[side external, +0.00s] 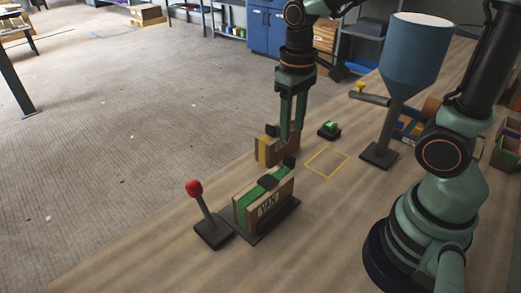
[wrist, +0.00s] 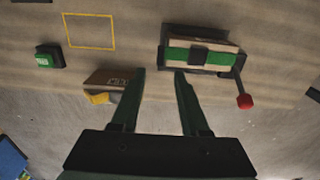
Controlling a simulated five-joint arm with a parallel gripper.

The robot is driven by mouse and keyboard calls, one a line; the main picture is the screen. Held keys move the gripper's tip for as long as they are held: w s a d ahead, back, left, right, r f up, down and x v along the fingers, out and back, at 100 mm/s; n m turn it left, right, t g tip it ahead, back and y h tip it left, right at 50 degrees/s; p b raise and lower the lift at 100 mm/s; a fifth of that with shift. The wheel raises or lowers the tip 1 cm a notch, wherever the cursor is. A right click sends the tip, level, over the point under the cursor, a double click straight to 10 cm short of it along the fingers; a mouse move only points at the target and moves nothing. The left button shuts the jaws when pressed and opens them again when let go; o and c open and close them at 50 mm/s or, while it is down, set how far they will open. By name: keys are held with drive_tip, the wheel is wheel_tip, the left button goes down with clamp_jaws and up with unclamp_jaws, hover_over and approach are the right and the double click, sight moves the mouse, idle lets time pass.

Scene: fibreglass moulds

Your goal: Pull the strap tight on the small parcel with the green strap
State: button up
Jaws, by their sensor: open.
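The small parcel (side external: 272,204) with the green strap (side external: 248,206) stands in a dark holder on the wooden table, lettering on its side. A black buckle (side external: 268,182) sits on the strap along the top. In the wrist view the parcel (wrist: 226,46) and green strap (wrist: 177,54) lie at upper right. My gripper (side external: 292,136) points down behind the parcel, above the table, apart from the strap. Its two fingers are spread and empty; they also show in the wrist view (wrist: 159,72).
A red-knobbed lever (side external: 196,190) stands at the green-strapped parcel's near end. A green button (side external: 330,127), yellow square outline (side external: 327,162) and blue funnel (side external: 415,55) are right. The table's front is clear.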

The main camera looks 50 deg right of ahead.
drive_tip(key=shift+r, duration=2.05)
